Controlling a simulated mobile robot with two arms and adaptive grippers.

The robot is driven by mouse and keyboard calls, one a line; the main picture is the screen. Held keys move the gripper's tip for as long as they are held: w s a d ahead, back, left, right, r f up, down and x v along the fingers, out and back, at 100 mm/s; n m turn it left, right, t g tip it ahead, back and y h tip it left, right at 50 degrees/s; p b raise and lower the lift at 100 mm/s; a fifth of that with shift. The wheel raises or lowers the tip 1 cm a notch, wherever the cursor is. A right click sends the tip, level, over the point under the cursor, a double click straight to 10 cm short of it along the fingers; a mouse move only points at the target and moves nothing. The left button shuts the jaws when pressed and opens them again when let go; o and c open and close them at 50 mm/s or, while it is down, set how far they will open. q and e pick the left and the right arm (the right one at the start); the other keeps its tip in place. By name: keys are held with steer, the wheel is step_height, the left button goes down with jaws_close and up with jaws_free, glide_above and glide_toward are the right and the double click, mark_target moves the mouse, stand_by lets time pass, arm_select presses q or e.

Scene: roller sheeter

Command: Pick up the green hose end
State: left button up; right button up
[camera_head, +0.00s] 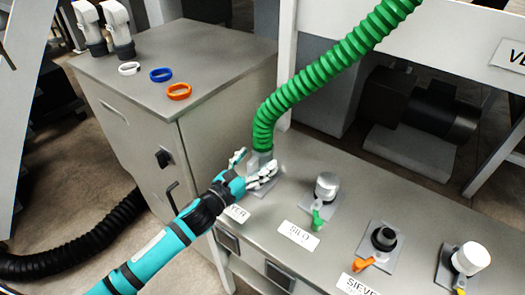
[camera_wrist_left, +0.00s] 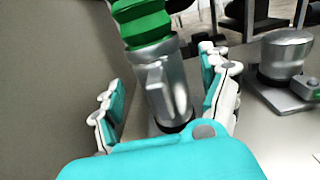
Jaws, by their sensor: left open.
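The green ribbed hose (camera_head: 318,75) comes down from the upper right and ends in a metal coupling on a grey bench (camera_head: 330,163). In the left wrist view the green hose end (camera_wrist_left: 143,20) shows above its silver coupling (camera_wrist_left: 165,85), which has a lever-like raised part on its near side. My left gripper (camera_head: 252,168) is at the coupling. In the left wrist view its open fingers (camera_wrist_left: 168,108) stand on either side of the coupling, with gaps visible. The coupling's lower part is partly hidden by the gripper. My right gripper is not in view.
Capped ports, including SILO (camera_head: 327,187), a dark one (camera_head: 384,238) and a white one (camera_head: 470,258), line the bench to the right. A metal cabinet (camera_head: 190,62) with white, blue and orange rings stands left. A black hose (camera_head: 75,250) lies on the floor.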

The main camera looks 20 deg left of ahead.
mark_target(256, 151)
arm_select(q)
steer(key=shift+w, duration=0.1)
steer(key=c, duration=1.6)
steer(key=shift+r, duration=0.1)
jaws_close()
steer(key=shift+r, duration=0.55)
step_height(256, 151, up, 2)
steer(key=shift+r, duration=0.1)
steer(key=s+d+r, duration=0.1)
steer(key=s+d, duration=0.2)
steer(key=s, duration=0.4)
steer(key=s+d+b, duration=0.1)
steer(key=s+d, duration=0.3)
steer(key=s, duration=0.3)
steer(key=shift+s+d+r, duration=0.15)
steer(key=shift+r, duration=0.2)
